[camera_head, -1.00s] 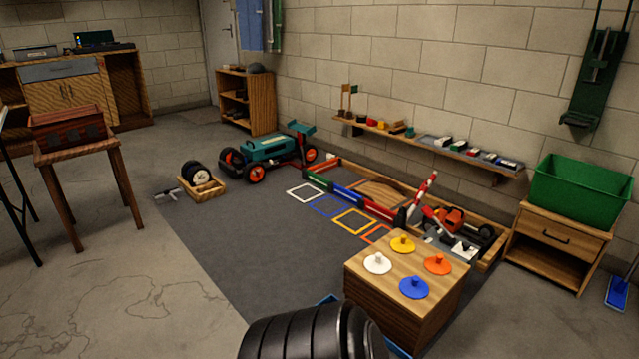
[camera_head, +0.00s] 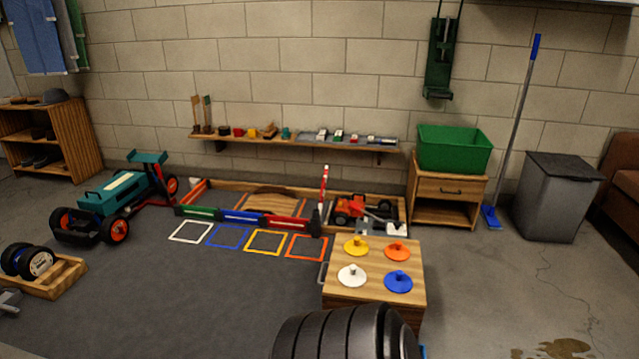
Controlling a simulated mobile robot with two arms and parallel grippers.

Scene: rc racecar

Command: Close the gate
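The track's front wall (camera_head: 245,217) has green, blue and red sections. A small orange-red vehicle (camera_head: 358,209) sits in the track just right of the pole. Neither of my grippers shows in the head view.
A wooden block (camera_head: 375,289) with several coloured knobs stands in front of the track. A teal racecar (camera_head: 113,198) is at left. A green bin (camera_head: 453,148) on a nightstand (camera_head: 446,196), a broom (camera_head: 511,130) and a grey trash can (camera_head: 553,195) are at right. Dark mat at front left is mostly clear.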

